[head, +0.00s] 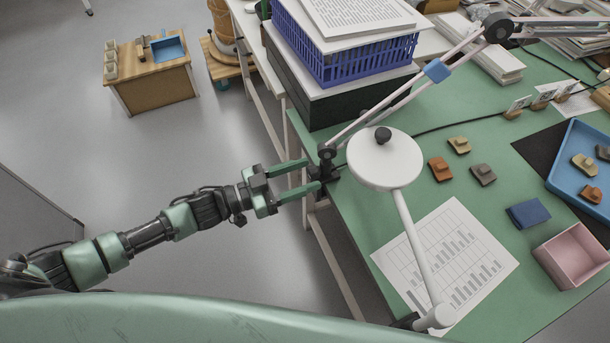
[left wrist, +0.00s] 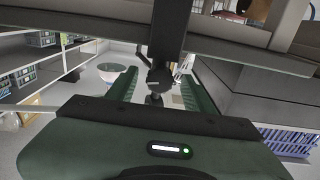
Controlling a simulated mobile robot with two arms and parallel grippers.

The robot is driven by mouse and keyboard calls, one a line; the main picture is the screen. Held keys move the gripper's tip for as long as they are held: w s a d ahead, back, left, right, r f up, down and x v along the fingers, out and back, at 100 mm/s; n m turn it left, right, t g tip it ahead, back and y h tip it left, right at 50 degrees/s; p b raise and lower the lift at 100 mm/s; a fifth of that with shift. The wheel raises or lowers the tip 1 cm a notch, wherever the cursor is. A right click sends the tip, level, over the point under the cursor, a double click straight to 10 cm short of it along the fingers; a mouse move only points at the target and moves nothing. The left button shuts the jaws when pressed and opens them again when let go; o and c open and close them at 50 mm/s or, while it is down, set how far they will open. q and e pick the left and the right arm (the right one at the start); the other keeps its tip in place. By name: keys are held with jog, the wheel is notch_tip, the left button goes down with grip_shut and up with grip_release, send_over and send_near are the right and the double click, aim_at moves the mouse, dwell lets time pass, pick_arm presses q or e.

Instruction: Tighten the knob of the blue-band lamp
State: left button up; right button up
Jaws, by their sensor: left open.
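The blue-band lamp has a pale jointed arm with a blue band (head: 437,70), running from a dark clamp (head: 326,168) at the left edge of the green table up to a dark joint at the top right. My left gripper (head: 313,175) is open, its green fingers pointing right at the clamp. A small dark knob (head: 314,173) shows at the clamp, by the fingertips. In the left wrist view, a dark round knob (left wrist: 158,79) appears between the two open fingers; contact cannot be told. My right gripper is out of view.
A white lamp head (head: 375,165) with a black knob hangs close right of the clamp. A blue basket (head: 345,70) on dark boxes stands behind. Sherds, a blue tray (head: 562,150) and a pink box (head: 575,255) lie right. Open floor is left.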

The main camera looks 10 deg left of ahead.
pick_arm(q)
jog(key=shift+w+d, duration=0.2)
jog(key=shift+d, duration=0.1)
grip_shut()
jog(key=shift+m, duration=1.5)
grip_release()
